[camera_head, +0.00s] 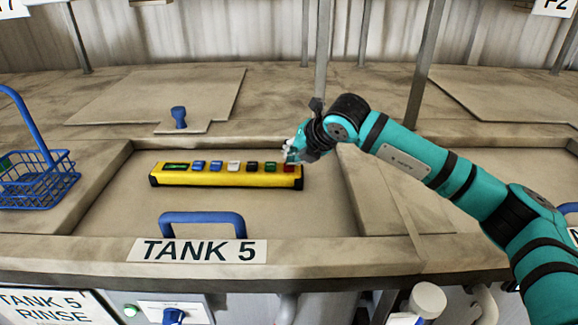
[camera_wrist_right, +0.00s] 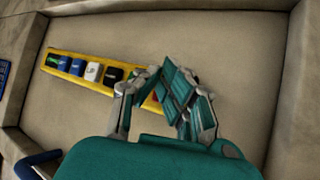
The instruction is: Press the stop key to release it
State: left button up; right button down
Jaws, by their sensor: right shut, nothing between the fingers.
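A yellow key bar (camera_head: 228,180) with a row of several coloured keys lies on the lid of tank 5. A red key (camera_head: 289,168) sits at its right end, beside a green key (camera_head: 270,167); which one is the stop key I cannot read. My right gripper (camera_head: 290,153) is shut and empty at the right end of the bar, just over or at the red key. In the right wrist view, the shut fingers (camera_wrist_right: 178,92) cover the bar's right end (camera_wrist_right: 150,103), so contact with a key cannot be told. My left gripper is not in view.
A blue wire basket (camera_head: 40,185) stands at the left. A blue handle (camera_head: 202,220) rises from the lid in front of the bar, and a small blue knob (camera_head: 179,116) stands behind it. A thin metal post (camera_head: 322,50) rises behind my right gripper.

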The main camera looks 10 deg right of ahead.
jog(key=shift+f+b, duration=0.3)
jog(key=shift+r, duration=0.15)
dwell(0.5)
jog(key=shift+r, duration=0.75)
jog(key=shift+r, duration=0.1)
jog(key=shift+r+p, duration=1.05)
jog(key=shift+r, duration=1.35)
